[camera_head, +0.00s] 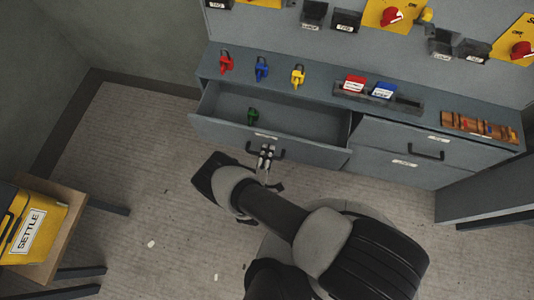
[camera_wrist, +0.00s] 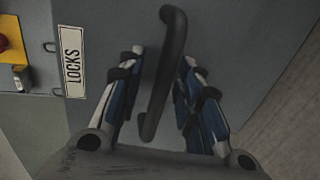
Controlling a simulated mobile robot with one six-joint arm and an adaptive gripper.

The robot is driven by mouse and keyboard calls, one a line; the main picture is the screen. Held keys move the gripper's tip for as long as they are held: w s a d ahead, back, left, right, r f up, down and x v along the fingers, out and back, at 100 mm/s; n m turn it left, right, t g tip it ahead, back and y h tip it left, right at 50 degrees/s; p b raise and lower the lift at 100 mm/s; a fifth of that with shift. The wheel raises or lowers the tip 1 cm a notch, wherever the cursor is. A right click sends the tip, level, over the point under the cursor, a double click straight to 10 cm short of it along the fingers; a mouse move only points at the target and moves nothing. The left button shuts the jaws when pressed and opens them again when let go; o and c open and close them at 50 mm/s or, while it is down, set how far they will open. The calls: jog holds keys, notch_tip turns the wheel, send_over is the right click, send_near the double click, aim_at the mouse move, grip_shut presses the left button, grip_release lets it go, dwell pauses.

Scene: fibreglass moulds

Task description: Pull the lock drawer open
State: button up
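The lock drawer (camera_head: 310,155) is the grey left drawer of the cabinet. It stands pulled out, and a green padlock (camera_head: 252,115) lies inside. Its front (camera_wrist: 240,40) fills much of the wrist view, with a label reading LOCKS (camera_wrist: 73,62). A dark bar handle (camera_wrist: 165,75) runs between my two fingers in the wrist view. My gripper (camera_head: 266,153) is at the drawer front in the head view and partly hides the handle there. The fingers (camera_wrist: 163,62) are apart, one on each side of the handle, with visible gaps; I see no clear grip.
Red (camera_head: 226,64), blue (camera_head: 261,69) and yellow (camera_head: 298,76) padlocks sit on the cabinet top, left of a tag tray (camera_head: 378,96). A closed drawer (camera_head: 400,153) is at right. A wooden table (camera_head: 68,232) with a yellow SETTLE box (camera_head: 38,228) stands at lower left. Floor at left is mostly clear.

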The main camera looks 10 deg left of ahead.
jog(key=v, duration=1.2)
dwell(0.4)
